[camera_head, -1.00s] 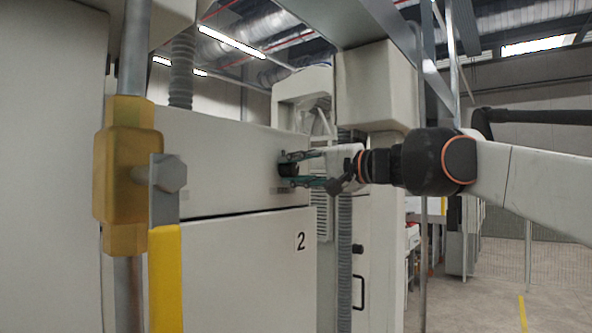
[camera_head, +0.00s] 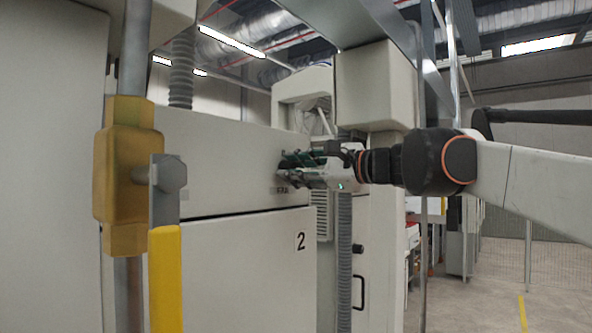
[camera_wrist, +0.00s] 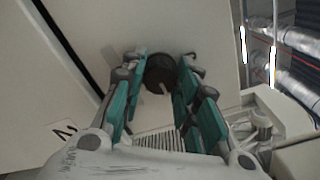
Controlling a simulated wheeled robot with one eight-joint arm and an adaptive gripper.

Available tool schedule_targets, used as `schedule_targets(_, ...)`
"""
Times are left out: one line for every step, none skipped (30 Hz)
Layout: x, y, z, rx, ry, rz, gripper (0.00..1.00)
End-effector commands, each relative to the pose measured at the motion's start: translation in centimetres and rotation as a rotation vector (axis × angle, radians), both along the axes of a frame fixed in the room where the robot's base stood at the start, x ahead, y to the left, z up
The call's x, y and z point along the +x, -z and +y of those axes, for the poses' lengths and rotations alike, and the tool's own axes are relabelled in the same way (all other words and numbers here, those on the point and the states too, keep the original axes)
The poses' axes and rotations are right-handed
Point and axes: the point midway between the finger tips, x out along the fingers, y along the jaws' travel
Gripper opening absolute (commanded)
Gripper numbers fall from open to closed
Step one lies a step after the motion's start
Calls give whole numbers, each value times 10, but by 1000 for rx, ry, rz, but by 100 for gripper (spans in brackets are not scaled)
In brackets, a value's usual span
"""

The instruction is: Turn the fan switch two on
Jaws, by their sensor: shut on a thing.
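The fan switch is a round black knob (camera_wrist: 160,72) with a pale pointer mark, set in the light panel above the door marked 2. My gripper (camera_head: 286,168) reaches it from the right in the head view, where its fingers hide most of the knob. In the wrist view the teal-padded fingers of my gripper (camera_wrist: 161,68) stand on either side of the knob and are shut on it. The pointer mark slants down to the right in the wrist view.
A small dark label (camera_head: 281,190) shows below the fingertips. The door (camera_head: 250,265) carries a black number 2. A yellow valve body (camera_head: 127,175) with a grey lever and yellow handle (camera_head: 165,280) stands at the left, clear of my arm.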

Motion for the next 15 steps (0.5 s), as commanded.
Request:
schedule_targets(0,1,0,8,0,14,5)
schedule_targets(0,1,0,15,0,23,5)
schedule_targets(0,1,0,23,0,33,5)
schedule_targets(0,1,0,28,0,39,5)
schedule_targets(0,1,0,32,0,45,5)
schedule_targets(0,2,0,38,0,52,5)
schedule_targets(0,2,0,41,0,56,5)
schedule_targets(0,2,0,43,0,59,5)
schedule_targets(0,2,0,46,0,62,5)
schedule_targets(0,2,0,47,0,64,5)
schedule_targets(0,2,0,49,0,66,5)
schedule_targets(0,2,0,50,0,68,5)
schedule_targets(0,2,0,51,0,68,5)
schedule_targets(0,2,0,51,0,68,5)
schedule_targets(0,2,0,51,0,69,5)
